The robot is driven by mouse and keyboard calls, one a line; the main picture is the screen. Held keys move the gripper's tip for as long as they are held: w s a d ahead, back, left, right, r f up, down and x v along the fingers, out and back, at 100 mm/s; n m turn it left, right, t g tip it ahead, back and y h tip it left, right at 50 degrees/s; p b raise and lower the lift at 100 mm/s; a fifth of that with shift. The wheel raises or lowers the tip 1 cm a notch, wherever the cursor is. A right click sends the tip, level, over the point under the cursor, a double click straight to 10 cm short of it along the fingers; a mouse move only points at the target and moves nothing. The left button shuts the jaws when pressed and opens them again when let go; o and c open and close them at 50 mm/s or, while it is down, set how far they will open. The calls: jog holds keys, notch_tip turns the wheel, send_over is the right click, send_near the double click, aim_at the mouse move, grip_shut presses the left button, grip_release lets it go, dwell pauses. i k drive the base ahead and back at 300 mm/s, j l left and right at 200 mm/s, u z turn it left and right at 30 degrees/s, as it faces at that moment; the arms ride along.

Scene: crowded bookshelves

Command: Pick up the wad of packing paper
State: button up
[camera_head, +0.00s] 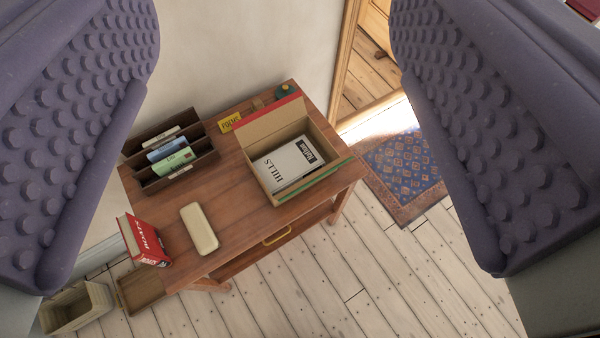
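I cannot make out a wad of packing paper in this view. An open cardboard box (257,132) stands on the right part of a wooden desk (228,185), with a white book (288,165) inside; what lies under the book is hidden. My gripper (272,150) is open, with its two purple studded fingers wide apart at the left and right edges of the picture. Nothing is between the fingers close up. The desk lies well beyond and below them.
A wooden organizer (206,140) with several books or folders, a red book (146,243), a cream case (199,228) and a yellow item (230,122) are on the desk. A bin (75,308) stands on the floor at lower left. A patterned rug (405,170) lies right. The plank floor in front is clear.

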aim_at(198, 226)
jog(key=k+j+u, duration=0.5)
jog(key=i+l+u, duration=0.7)
jog(key=i, duration=0.2)
jog(key=i+l+u, duration=0.35)
